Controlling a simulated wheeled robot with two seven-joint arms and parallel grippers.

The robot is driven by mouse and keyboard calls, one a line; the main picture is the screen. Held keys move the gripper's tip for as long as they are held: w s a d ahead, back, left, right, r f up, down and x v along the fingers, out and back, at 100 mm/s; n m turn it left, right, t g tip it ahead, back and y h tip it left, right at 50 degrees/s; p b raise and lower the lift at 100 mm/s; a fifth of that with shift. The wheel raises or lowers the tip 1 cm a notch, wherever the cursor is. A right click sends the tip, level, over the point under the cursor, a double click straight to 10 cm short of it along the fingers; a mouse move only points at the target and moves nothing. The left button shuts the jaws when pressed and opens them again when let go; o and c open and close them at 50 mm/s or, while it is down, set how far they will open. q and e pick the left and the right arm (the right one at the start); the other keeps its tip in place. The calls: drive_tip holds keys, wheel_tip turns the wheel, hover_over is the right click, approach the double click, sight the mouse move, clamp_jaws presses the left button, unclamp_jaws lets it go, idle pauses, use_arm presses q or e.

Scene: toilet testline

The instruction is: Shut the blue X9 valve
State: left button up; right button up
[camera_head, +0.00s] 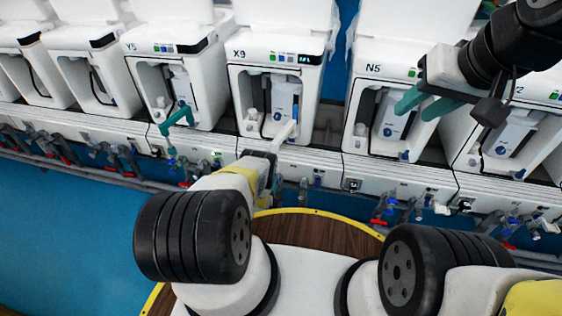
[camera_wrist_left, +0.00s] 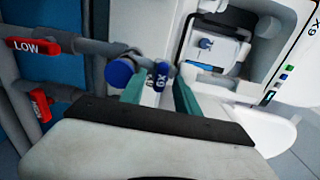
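The blue valve handle marked X9 (camera_wrist_left: 159,76) shows in the left wrist view, beside a round blue knob (camera_wrist_left: 119,72). My left gripper (camera_wrist_left: 160,88) has one teal finger on each side of the X9 handle. The fingers are apart, with a narrow gap at the handle; contact cannot be told. In the head view, the end of my left arm (camera_head: 262,168) is below the X9 machine (camera_head: 277,75), and the X9 handle cannot be made out. My right gripper (camera_head: 413,111) is open and empty in front of the N5 machine (camera_head: 372,75).
The Y5 machine (camera_head: 160,50) stands left of X9. A teal bent piece (camera_head: 176,118) shows in front of it. Pipes and small valves run below the machines.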

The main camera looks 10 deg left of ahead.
use_arm(q)
drive_tip(key=s, duration=0.7)
drive_tip(key=shift+s+a, duration=0.15)
drive_tip(key=shift+s, duration=0.1)
